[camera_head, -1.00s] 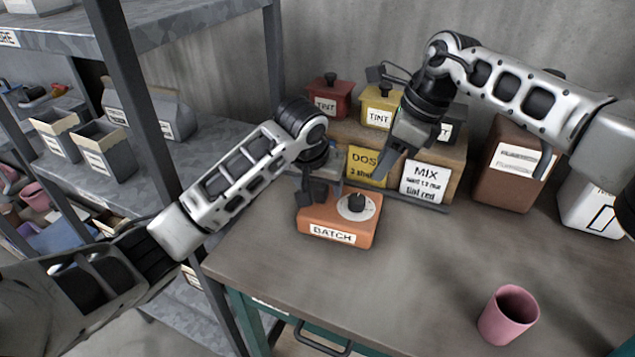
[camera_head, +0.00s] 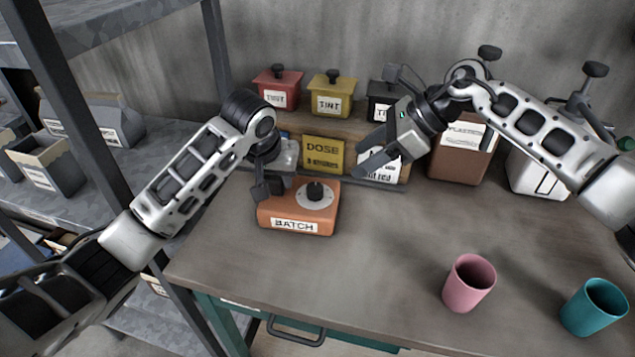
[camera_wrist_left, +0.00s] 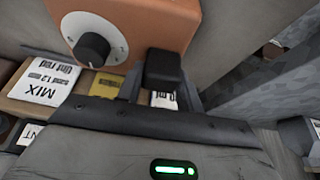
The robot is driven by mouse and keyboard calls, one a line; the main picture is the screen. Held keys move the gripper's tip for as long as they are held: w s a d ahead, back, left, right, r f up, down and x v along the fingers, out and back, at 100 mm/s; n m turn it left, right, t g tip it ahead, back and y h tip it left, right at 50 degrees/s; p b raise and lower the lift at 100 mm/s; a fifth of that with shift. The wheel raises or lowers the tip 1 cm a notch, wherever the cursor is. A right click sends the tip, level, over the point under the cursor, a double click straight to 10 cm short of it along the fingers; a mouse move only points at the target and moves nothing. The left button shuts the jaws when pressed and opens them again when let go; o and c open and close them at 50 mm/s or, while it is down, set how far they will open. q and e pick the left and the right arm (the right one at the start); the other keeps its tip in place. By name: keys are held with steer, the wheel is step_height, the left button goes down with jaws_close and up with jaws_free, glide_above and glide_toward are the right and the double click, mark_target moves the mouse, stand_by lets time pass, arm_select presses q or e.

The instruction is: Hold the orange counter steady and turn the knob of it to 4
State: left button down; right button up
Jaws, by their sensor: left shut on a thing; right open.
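The orange counter (camera_head: 298,212), labelled BATCH, stands on the table. A black knob (camera_head: 314,190) on a pale round dial sits on its top; both also show in the left wrist view, where the knob (camera_wrist_left: 94,46) is at upper left. The number the knob points to is too small to read. My left gripper (camera_head: 262,190) is at the counter's left back side, shut on a dark part of the counter or its edge; the exact contact is partly hidden. My right gripper (camera_head: 362,158) is open and empty, above and right of the counter, apart from the knob.
Behind the counter, a low wooden shelf carries red (camera_head: 278,88), yellow (camera_head: 331,95) and dark tint boxes. A yellow DOSE card (camera_head: 323,154) hangs there. A pink cup (camera_head: 468,283) and a teal cup (camera_head: 594,307) stand at front right. The table middle is clear.

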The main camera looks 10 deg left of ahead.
mark_target(317, 187)
steer(key=x, duration=1.1)
steer(key=shift+a+f, duration=0.25)
steer(key=shift+a, duration=0.05)
steer(key=c, duration=1)
